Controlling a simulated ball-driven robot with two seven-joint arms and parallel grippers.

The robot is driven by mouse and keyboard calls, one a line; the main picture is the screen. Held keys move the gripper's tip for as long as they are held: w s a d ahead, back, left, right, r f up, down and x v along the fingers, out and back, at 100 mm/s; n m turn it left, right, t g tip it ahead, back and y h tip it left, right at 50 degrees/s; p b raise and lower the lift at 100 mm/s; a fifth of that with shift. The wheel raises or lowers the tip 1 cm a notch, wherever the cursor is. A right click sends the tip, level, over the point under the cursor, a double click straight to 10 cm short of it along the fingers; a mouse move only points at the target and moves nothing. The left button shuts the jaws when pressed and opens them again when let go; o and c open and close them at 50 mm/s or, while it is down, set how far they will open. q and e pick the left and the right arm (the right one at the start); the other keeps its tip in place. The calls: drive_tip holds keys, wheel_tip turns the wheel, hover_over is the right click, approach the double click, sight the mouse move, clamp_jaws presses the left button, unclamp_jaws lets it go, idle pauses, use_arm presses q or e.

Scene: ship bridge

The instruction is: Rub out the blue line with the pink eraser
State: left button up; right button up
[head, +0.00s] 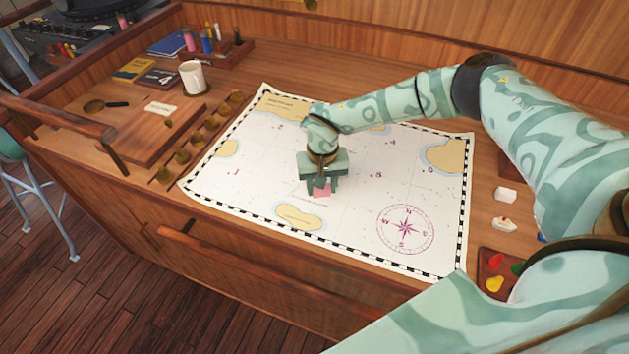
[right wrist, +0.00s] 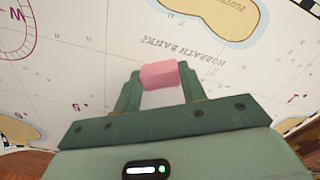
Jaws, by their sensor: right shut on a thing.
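The pink eraser (head: 322,192) is held between the fingers of my right gripper (head: 319,186), low over the middle of the sea chart (head: 250,185). I cannot tell for sure whether the eraser touches the paper. I cannot make out a blue line in either view; the gripper hides part of the chart. My left gripper is not in view.
A white mug (head: 193,78), a pen holder (head: 222,55) and books stand at the back left. A wooden board (head: 150,130) and a row of brass knobs lie left of the chart. White blocks (head: 505,194) and a tray of coloured pieces (head: 490,270) lie at right.

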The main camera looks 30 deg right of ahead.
drive_tip(key=shift+d, duration=0.1)
drive_tip(key=shift+s+d+p, duration=0.45)
drive_tip(key=shift+d+p, duration=0.05)
drive_tip(key=shift+d, duration=0.05)
drive_tip(key=shift+s+d, duration=0.2)
drive_tip(key=shift+d, duration=0.05)
drive_tip(key=shift+s+d+f, duration=0.1)
wheel_tip(320, 180, up, 6)
drive_tip(key=p, duration=0.6)
